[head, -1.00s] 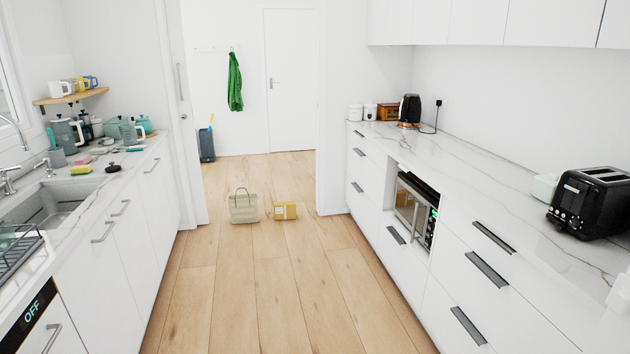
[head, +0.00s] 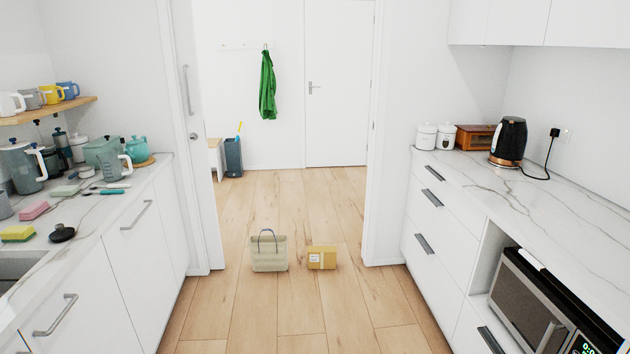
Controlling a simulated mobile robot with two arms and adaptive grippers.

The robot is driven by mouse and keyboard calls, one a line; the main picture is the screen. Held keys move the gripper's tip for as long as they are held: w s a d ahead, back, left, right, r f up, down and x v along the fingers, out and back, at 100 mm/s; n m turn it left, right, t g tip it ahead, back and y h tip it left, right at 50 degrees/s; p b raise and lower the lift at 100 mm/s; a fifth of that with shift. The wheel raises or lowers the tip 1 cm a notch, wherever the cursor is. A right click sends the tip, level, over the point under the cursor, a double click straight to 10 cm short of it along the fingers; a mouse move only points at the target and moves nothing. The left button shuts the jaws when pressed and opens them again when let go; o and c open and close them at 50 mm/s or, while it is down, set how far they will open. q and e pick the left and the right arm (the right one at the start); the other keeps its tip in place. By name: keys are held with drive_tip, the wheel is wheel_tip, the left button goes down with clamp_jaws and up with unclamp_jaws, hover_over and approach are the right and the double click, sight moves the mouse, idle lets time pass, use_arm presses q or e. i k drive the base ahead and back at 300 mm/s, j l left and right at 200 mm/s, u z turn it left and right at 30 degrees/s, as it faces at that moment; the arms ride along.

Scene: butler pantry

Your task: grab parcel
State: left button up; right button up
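The parcel (head: 322,257) is a small brown cardboard box with a white label on its front. It sits on the wooden floor near the doorway, a little right of the middle of the head view. A pale woven tote bag (head: 269,254) with dark handles stands on the floor just left of it, with a small gap between them. Neither of my grippers shows in the head view.
White counters run along both sides, with the left counter (head: 115,202) holding cups and sponges. A microwave (head: 545,305) sits in the right cabinets. The doorway has a sliding door (head: 192,130) at left. The floor (head: 270,315) before the parcel is clear.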

sight(318, 257)
drive_tip(key=i, duration=2.4)
